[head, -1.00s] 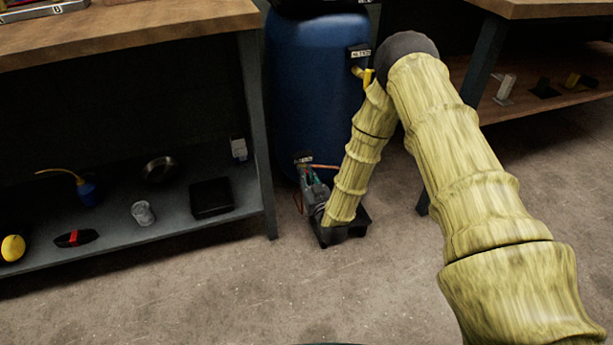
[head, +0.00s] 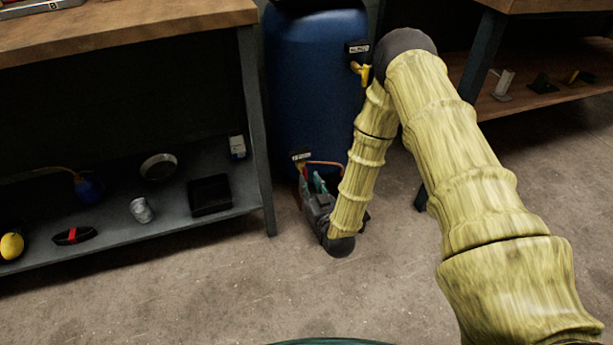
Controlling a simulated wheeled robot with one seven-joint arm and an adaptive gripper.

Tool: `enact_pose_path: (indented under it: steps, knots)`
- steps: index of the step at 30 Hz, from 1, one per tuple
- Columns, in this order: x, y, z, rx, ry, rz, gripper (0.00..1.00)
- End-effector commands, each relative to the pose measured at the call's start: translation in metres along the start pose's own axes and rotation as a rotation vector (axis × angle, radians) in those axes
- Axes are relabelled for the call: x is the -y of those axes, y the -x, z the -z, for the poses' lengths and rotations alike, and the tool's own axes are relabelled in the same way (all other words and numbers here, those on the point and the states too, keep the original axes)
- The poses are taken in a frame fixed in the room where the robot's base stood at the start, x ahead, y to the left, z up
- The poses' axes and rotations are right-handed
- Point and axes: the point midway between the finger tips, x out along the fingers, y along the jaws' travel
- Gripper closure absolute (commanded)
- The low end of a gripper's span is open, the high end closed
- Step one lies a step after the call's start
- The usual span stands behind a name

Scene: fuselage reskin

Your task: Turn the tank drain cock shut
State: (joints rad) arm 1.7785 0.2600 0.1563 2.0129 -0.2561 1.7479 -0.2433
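The blue tank (head: 312,95) stands upright between two benches. Low on its front is a small label (head: 302,156). A small red part (head: 304,171), perhaps the drain cock's handle, shows just below the label, and a thin copper-coloured pipe (head: 325,163) runs to the right there. My gripper (head: 312,184) is down at the tank's foot, close to the red part, with greenish finger parts showing. My wrist and forearm cover much of this area. I cannot tell whether the fingers touch the cock or how far they are apart.
A yellow valve (head: 362,74) sits higher on the tank beside another label (head: 357,48). The left bench's lower shelf (head: 150,232) holds a black tray (head: 210,195), a can and other small items. The front floor is clear.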

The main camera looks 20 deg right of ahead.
Motion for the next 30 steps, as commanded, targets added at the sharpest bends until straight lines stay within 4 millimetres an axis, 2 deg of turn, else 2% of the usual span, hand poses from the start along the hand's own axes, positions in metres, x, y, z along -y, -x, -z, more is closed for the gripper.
enact_pose_path:
  steps: [6, 12, 17, 30]
  knots:
    - [0.000, 0.038, -0.001, 0.003, 0.000, 0.000, 0.70]
    - [0.000, 0.058, -0.001, 0.001, 0.000, 0.000, 0.70]
    - [0.000, 0.064, 0.000, 0.001, 0.000, 0.001, 0.70]
    - [0.000, 0.064, 0.000, 0.001, 0.000, 0.001, 0.70]
